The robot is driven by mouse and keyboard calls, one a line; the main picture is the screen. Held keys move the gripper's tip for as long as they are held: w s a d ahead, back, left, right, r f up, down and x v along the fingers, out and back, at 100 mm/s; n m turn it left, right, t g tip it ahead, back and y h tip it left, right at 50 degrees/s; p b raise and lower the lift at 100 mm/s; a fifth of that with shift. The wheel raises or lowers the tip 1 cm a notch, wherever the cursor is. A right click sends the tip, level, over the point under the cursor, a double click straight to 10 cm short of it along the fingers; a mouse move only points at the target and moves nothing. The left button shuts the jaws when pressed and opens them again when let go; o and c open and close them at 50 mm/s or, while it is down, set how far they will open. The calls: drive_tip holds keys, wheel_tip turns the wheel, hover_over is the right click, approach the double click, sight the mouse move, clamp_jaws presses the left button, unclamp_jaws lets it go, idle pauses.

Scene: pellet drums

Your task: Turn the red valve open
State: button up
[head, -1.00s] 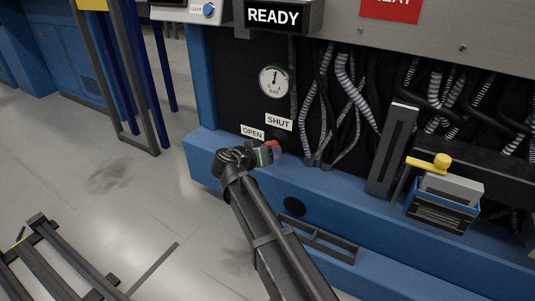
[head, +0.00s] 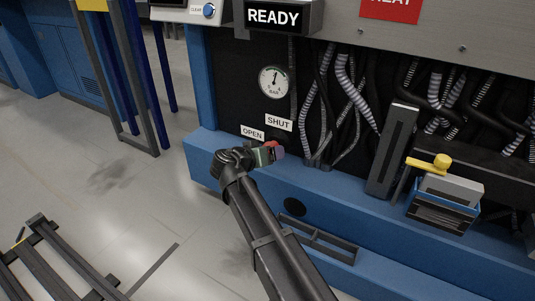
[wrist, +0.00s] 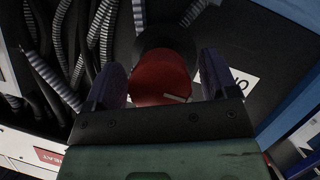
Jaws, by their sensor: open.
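The red valve (wrist: 162,78) shows in the wrist view as a rounded red handle in front of a dark round base. My gripper (wrist: 158,85) is open, with one finger on each side of the red handle. I cannot tell whether the fingers touch it. In the head view only a small red part of the valve (head: 271,145) shows beside my gripper (head: 276,152); my arm hides the rest. The SHUT label (head: 278,122) is just above the valve and the OPEN label (head: 252,132) is to its upper left.
A round pressure gauge (head: 273,82) is above the labels. Striped hoses (head: 352,90) hang to the right of the valve. A blue box with a yellow lever (head: 430,162) stands further right. A blue ledge (head: 320,190) runs below. A sign reads READY (head: 273,16).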

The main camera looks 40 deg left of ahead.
drive_tip(key=p+v, duration=0.3)
drive_tip(key=v, duration=0.7)
drive_tip(key=shift+s+r+p, duration=0.15)
drive_tip(key=shift+s+p, duration=0.15)
